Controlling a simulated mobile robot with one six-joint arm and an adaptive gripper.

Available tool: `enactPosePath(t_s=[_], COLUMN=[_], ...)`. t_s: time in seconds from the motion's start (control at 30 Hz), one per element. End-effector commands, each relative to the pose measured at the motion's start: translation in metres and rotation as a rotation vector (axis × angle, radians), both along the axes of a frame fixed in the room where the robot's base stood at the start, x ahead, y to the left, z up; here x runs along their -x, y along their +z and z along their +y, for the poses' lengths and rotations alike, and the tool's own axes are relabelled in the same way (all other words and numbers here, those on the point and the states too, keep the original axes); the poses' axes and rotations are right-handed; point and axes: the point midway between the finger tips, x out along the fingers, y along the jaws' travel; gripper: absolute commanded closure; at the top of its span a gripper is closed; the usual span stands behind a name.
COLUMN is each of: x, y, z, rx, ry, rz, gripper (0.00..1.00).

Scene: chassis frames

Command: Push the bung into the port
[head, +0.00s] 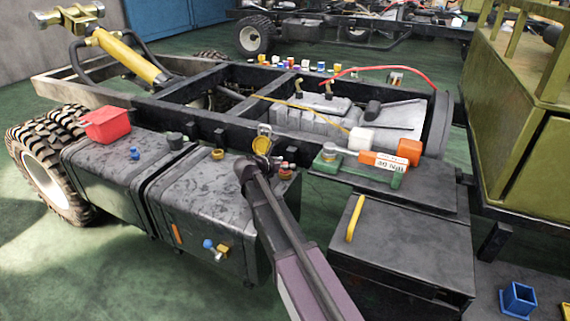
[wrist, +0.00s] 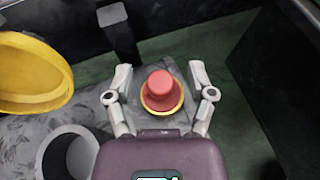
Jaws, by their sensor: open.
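A red bung (wrist: 160,88) with a rounded top shows in the wrist view, with a yellow ring (wrist: 161,110) around its lower part. The ring may be the rim of the port; how deep the bung sits in it cannot be seen. My gripper (wrist: 159,70) is open, one finger on each side of the bung, with gaps between. In the head view, a small reddish piece (head: 287,166) shows at the right end of the dark tank (head: 200,188), just beyond my arm. My fingers cannot be made out clearly there.
A yellow lid (wrist: 35,75) stands close on the left in the wrist view, above a grey open neck (wrist: 70,155). A dark upright post (wrist: 118,35) is behind. In the head view, a red block (head: 106,123) and blue bung (head: 135,153) lie on the left tank.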

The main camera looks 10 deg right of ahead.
Motion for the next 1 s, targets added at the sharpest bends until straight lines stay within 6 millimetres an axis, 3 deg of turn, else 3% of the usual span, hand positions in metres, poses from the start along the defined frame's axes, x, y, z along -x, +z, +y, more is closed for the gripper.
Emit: enactPosePath(t_s=[0.4,0.47,1.0], x=[0.0,0.0,0.0], y=[0.033,0.028,0.077], z=[0.0,-0.001,0.0], rx=[0.0,0.0,0.0], ry=[0.0,0.0,0.0], rz=[0.0,0.0,0.0], gripper=[0.29,0.29,0.29])
